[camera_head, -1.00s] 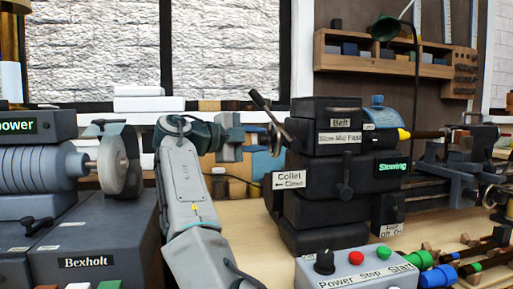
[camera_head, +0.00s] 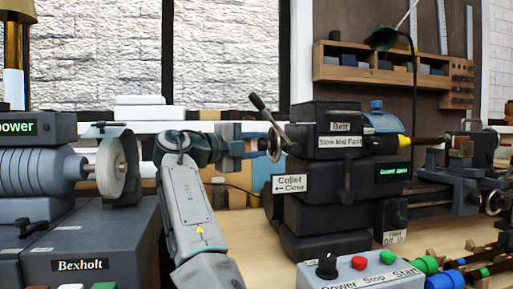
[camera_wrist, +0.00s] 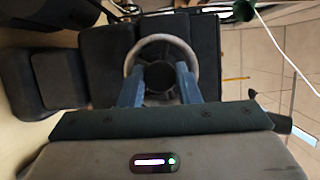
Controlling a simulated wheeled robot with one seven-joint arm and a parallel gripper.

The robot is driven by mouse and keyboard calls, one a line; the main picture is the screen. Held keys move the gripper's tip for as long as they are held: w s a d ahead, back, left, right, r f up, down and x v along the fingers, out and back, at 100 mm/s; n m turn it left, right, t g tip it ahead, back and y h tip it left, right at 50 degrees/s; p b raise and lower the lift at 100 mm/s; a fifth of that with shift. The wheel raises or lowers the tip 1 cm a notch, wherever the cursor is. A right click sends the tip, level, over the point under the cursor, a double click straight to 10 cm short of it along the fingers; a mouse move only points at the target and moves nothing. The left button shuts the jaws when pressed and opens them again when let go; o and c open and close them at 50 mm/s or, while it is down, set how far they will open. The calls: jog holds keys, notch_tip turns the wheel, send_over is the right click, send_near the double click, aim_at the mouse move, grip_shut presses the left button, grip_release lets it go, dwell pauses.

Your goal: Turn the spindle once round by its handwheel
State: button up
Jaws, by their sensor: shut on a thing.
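The handwheel (camera_head: 274,143) is a pale metal ring at the left end of the black lathe headstock (camera_head: 330,170). In the wrist view the handwheel (camera_wrist: 163,38) faces me, with a dark hub in its middle. My gripper (camera_head: 262,147) reaches it from the left. In the wrist view the two blue fingers of my gripper (camera_wrist: 160,77) lie one on each side of the hub and are shut on the wheel. The exact contact is partly hidden by the fingers. The spindle itself is hidden inside the headstock.
A lever with a dark knob (camera_head: 257,101) sticks up left beside the wheel. A control box (camera_head: 362,271) with a knob and red and green buttons stands in front. A grinder-like machine (camera_head: 75,170) stands at left. Some bare bench shows between the machines.

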dwell(0.4)
jog(key=o, duration=1)
jog(key=p+v, duration=0.1)
jog(key=v, duration=1.2)
jog(key=shift+s+a+p, duration=0.25)
jog(key=shift+a+p, duration=0.1)
